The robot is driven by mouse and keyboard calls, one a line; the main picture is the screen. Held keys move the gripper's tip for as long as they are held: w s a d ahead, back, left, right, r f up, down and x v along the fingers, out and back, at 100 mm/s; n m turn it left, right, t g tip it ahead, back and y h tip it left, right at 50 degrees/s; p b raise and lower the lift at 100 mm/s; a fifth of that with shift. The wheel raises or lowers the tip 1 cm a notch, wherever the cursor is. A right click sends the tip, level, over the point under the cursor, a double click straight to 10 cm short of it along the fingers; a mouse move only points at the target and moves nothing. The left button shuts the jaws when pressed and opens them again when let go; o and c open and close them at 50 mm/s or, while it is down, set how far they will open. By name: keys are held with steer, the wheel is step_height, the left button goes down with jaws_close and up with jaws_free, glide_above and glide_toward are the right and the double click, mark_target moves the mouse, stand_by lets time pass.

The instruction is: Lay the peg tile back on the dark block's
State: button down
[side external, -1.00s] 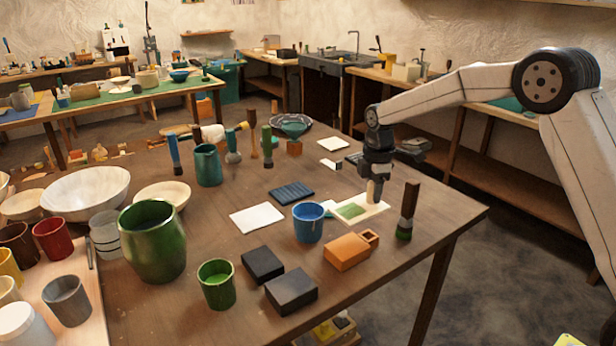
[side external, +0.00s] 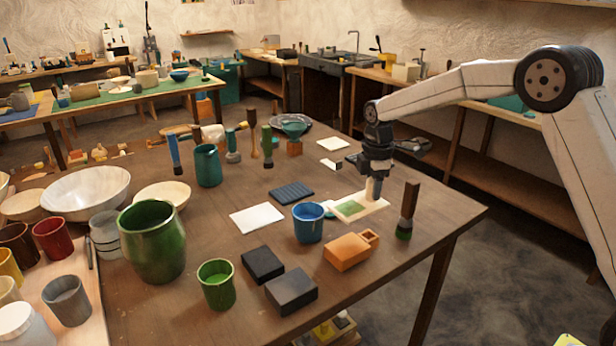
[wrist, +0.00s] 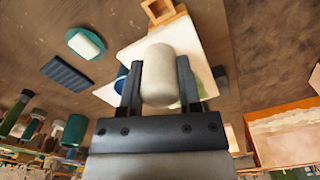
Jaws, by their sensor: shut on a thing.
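The peg tile (side external: 345,210) is a flat cream tile with a green square and an upright pale peg (side external: 374,188). My gripper (side external: 375,180) is shut on the peg from above. In the wrist view the rounded peg (wrist: 160,72) sits between both fingers, with the tile (wrist: 192,52) beyond it. I cannot tell whether the tile touches the table. Two dark blocks lie at the front, a smaller one (side external: 262,265) and a larger one (side external: 291,291). A dark ridged slab (side external: 291,193) lies left of the tile, also seen in the wrist view (wrist: 68,73).
A blue mug (side external: 308,223) stands close to the tile's left, an orange block (side external: 350,251) in front, and a dark brush-like tool (side external: 407,212) upright at its right. A white sheet (side external: 257,218) lies flat farther left. Bare table shows behind the tile.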

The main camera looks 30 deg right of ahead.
steer(key=s+a+f, duration=0.1)
steer(key=s+a, duration=0.2)
steer(key=a, duration=1.5)
steer(key=shift+a, duration=0.35)
steer(key=shift+f, duration=0.2)
steer(key=shift+f, duration=1.75)
steer(key=shift+f, duration=2.1)
stand_by(1.8)
